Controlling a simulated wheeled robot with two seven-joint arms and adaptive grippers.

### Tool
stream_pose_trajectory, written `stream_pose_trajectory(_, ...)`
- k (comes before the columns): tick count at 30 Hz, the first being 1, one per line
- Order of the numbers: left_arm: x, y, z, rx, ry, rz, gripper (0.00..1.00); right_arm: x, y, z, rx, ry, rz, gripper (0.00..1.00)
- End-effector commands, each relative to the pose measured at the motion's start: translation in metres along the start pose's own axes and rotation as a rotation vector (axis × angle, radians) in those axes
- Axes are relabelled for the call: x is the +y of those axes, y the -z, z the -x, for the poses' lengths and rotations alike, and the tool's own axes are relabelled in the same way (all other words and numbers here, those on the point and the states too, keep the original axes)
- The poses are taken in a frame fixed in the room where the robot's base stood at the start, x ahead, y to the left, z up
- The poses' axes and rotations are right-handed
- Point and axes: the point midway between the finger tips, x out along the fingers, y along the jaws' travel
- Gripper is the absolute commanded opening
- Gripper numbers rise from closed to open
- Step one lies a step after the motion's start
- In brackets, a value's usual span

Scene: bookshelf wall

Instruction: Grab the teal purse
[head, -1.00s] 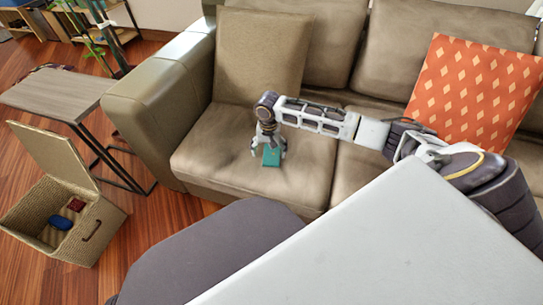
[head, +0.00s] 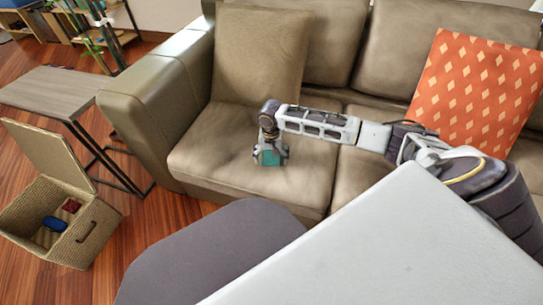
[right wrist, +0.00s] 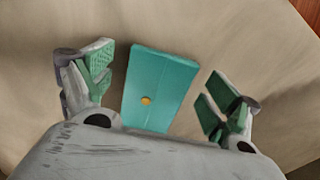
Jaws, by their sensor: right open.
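The teal purse (head: 269,158) is on the seat of the brown sofa, below my right gripper. In the right wrist view the purse (right wrist: 158,85) is a flat teal shape with a round gold clasp, its lower end hidden behind the gripper body. My right gripper (head: 270,160) points down at it. In the right wrist view the right gripper (right wrist: 160,95) is open, with one green-padded finger on each side of the purse and a visible gap on both sides. My left gripper is in neither view.
The sofa (head: 215,150) has a beige cushion (head: 258,55) behind the purse and an orange patterned cushion (head: 475,90) at right. A side table (head: 50,92) and an open wicker box (head: 85,232) holding a blue and a red item stand on the wooden floor at left.

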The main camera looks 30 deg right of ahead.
Motion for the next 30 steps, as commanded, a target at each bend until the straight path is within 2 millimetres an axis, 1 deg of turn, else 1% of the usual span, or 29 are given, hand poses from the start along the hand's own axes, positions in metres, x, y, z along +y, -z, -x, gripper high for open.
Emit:
stream_pose_trajectory(13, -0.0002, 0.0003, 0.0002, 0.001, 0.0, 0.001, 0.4, -0.0002, -0.0001, 0.0002, 0.0, 0.0, 0.0, 0.89)
stream_pose_trajectory(14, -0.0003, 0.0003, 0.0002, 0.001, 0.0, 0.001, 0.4, -0.0002, -0.0001, 0.0002, 0.0, 0.0, 0.0, 0.88)
stream_pose_trajectory(25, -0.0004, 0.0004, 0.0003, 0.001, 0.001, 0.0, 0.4, -0.0002, -0.0002, 0.0001, 0.0, 0.0, 0.0, 0.4)
stream_pose_trajectory(26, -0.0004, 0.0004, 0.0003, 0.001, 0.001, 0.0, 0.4, -0.0003, 0.0, 0.0003, 0.0, 0.001, 0.0, 0.38)
stream_pose_trajectory(30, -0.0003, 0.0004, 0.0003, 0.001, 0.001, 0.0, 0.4, -0.0003, -0.0001, 0.0003, 0.0, 0.001, 0.0, 0.38)
